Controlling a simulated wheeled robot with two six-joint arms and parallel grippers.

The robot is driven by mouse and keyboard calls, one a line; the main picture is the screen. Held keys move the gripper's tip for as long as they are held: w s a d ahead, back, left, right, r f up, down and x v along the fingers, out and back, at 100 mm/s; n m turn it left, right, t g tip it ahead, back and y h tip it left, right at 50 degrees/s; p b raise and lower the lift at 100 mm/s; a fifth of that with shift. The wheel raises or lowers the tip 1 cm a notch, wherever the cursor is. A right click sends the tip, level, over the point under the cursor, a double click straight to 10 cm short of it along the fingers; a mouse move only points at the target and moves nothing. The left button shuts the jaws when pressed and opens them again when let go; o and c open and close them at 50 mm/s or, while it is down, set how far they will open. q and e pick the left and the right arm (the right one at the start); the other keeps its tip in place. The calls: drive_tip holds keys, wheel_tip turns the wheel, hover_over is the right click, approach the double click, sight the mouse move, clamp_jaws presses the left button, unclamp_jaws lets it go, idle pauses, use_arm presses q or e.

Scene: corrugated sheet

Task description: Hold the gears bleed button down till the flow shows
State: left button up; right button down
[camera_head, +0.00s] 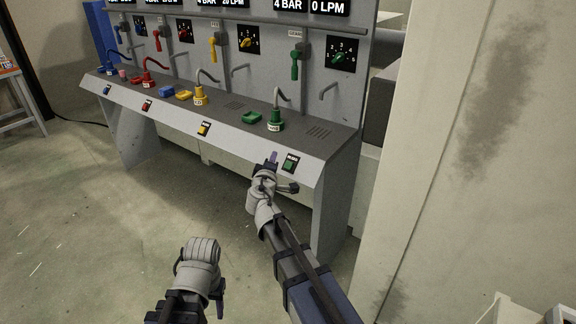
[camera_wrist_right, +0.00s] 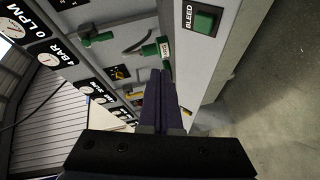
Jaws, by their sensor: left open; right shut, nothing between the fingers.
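The green bleed button (camera_head: 288,165) is on the sloped front panel at the right end of the bench. In the right wrist view it is the green square (camera_wrist_right: 203,22) beside the word BLEED. My right gripper (camera_head: 273,157) is shut and empty, its tips just left of the button plate in the head view. In the right wrist view its fingers (camera_wrist_right: 162,80) are together and apart from the button. The display above the green station (camera_head: 328,7) reads 4 BAR and 0 LPM. My left gripper (camera_head: 219,292) is low in front of the bench, open, its fingers mostly hidden.
A green fitting (camera_head: 275,122) with a hose and a green tray (camera_head: 252,117) stand on the bench top behind the panel. Yellow, red and blue stations extend left, each with its own front button. A pale wall (camera_head: 450,150) is close on the right. Floor in front is clear.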

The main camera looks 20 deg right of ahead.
sight(285, 165)
drive_tip(key=shift+w+d+f+b, duration=0.65)
drive_tip(key=shift+d+f+b, duration=0.2)
drive_tip(key=shift+f+b, duration=0.2)
drive_tip(key=shift+w+d+f+b, duration=0.6)
drive_tip(key=shift+d+f+b, duration=0.2)
drive_tip(key=shift+f+b, duration=0.2)
drive_tip(key=shift+w+d+f+b, duration=0.65)
drive_tip(key=shift+d+f+b, duration=0.2)
drive_tip(key=shift+f+b, duration=0.2)
drive_tip(key=shift+f, duration=0.1)
drive_tip(key=shift+w+d+f, duration=0.2)
drive_tip(key=shift+w+d+f+b, duration=0.15)
drive_tip(key=shift+d+f+b, duration=0.15)
drive_tip(key=shift+b, duration=0.25)
idle(0.4)
drive_tip(key=shift+a+r, duration=0.1)
idle(1.4)
drive_tip(key=shift+s+a+r+p, duration=0.4)
drive_tip(key=shift+r+p, duration=0.1)
drive_tip(key=shift+p, duration=0.1)
drive_tip(key=shift+a+r, duration=0.1)
